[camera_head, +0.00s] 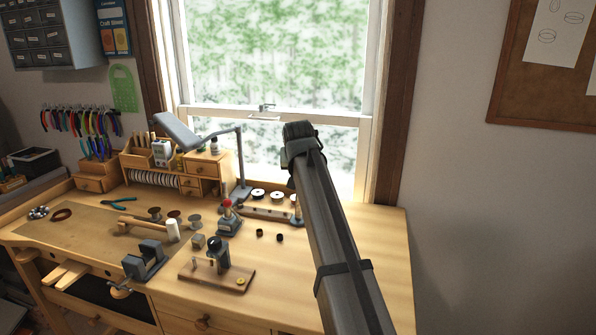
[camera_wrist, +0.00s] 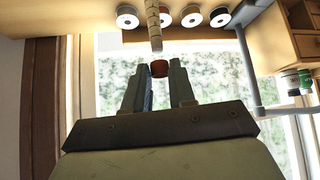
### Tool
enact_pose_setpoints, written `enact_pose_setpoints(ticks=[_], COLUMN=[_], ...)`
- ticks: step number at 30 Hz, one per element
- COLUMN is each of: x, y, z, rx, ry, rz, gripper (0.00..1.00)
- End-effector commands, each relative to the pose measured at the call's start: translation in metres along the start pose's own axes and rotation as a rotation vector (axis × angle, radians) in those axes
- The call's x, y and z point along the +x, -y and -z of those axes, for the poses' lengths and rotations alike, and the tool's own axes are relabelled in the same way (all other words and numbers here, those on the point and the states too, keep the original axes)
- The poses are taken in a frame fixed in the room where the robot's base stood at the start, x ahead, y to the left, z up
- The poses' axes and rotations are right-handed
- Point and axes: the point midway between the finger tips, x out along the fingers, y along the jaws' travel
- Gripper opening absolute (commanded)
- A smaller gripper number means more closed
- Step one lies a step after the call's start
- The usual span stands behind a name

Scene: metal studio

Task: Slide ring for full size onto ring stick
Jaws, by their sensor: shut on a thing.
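My gripper (camera_wrist: 159,72) is shut on a small copper-brown ring (camera_wrist: 159,68), which sits between the two fingertips in the wrist view. The ring stick (camera_wrist: 154,22), a pale rod with dark marks, comes in from the top of that view. Its end shows just above the ring, close to it. I cannot tell whether they touch, and no part of the stick is seen through the ring. In the head view my arm stands over the bench's right part and hides the fingers, the ring and most of the area behind it.
White-faced spools (camera_head: 258,193) stand at the bench's back, by the window. A desk lamp (camera_head: 241,165) rises left of my arm. A wooden base with a clamp (camera_head: 217,266), a vise (camera_head: 145,260) and small black pieces (camera_head: 280,237) are on the bench. The bench's front right is clear.

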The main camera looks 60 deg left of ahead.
Motion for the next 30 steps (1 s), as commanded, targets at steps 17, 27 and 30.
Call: enact_pose_setpoints(ticks=[17,27,30], x=[0.004,0.009,0.011], y=[0.000,0.000,0.000], z=[-0.004,-0.008,-0.009], rx=[0.000,0.000,0.000], ry=[0.000,0.000,0.000], rz=[0.000,0.000,0.000], gripper=[0.01,0.01,0.01])
